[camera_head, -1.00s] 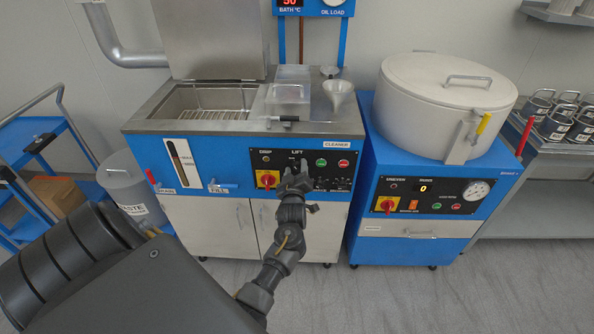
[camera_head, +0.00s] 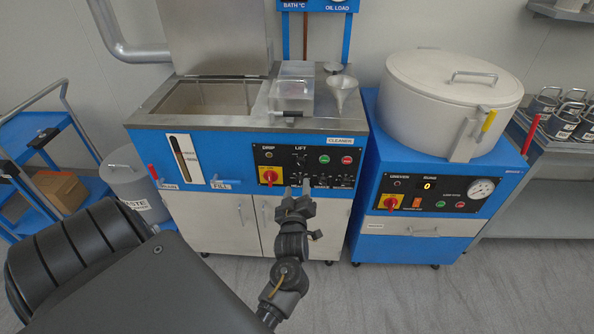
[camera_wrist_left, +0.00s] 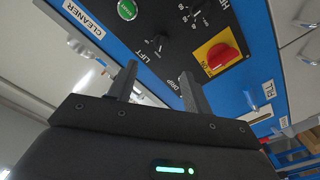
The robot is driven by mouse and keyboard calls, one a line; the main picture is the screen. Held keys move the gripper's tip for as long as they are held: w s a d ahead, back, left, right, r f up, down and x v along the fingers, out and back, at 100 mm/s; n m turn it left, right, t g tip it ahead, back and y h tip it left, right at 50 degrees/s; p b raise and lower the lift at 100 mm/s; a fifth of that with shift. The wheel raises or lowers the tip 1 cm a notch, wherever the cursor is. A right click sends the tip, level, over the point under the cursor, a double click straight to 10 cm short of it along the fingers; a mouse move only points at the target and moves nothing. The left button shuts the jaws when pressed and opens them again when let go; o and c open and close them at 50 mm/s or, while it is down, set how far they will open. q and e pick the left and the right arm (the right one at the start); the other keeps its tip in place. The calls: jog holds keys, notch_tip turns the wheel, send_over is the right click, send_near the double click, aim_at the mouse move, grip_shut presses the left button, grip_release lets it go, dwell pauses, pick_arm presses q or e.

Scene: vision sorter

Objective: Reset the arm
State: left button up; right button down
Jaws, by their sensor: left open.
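My left gripper (camera_head: 297,188) is in front of the blue cleaner machine (camera_head: 225,146), just below its black control panel (camera_head: 307,167). Its two fingers are apart with nothing between them. In the left wrist view the open fingers (camera_wrist_left: 157,88) point at the panel, near the LIFT knob (camera_wrist_left: 158,42). The red and yellow switch (camera_wrist_left: 221,57) and a green button (camera_wrist_left: 127,10) are also in that view. My left arm comes in from the lower left. My right gripper is not in view.
A drum-topped blue machine (camera_head: 437,187) stands to the right. A waste bin (camera_head: 133,187) and a blue cart (camera_head: 40,150) are at the left. Several lidded cans (camera_head: 565,125) stand on the right bench. The floor in front is clear.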

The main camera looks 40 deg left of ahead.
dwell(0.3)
pick_arm(q)
jog(key=s+d+f+m+g+h, duration=0.1)
jog(key=d+f+m+h, duration=0.25)
jog(key=f, duration=0.75)
jog(key=s+d+f+m+g+h, duration=0.1)
jog(key=s+d+f+m+h, duration=0.25)
jog(key=f, duration=0.75)
jog(key=s+d+f+m+g+h, duration=0.1)
jog(key=s+d+f+m+g, duration=0.15)
jog(key=s+f, duration=0.4)
jog(key=s+d+f+m+g+h, duration=0.1)
jog(key=s+d+f+m+g, duration=0.2)
jog(key=f, duration=0.6)
jog(key=s+f+m+g, duration=0.2)
jog(key=s+f, duration=0.3)
jog(key=s, duration=1)
jog(key=s+a+f+m+g+h+p, duration=0.1)
jog(key=s+f+g, duration=0.3)
jog(key=s, duration=1.1)
notch_tip(320, 180, down, 3)
jog(key=shift+a+r+m+h, duration=0.2)
jog(key=shift+a+m+h, duration=0.1)
jog(key=shift+m, duration=0.55)
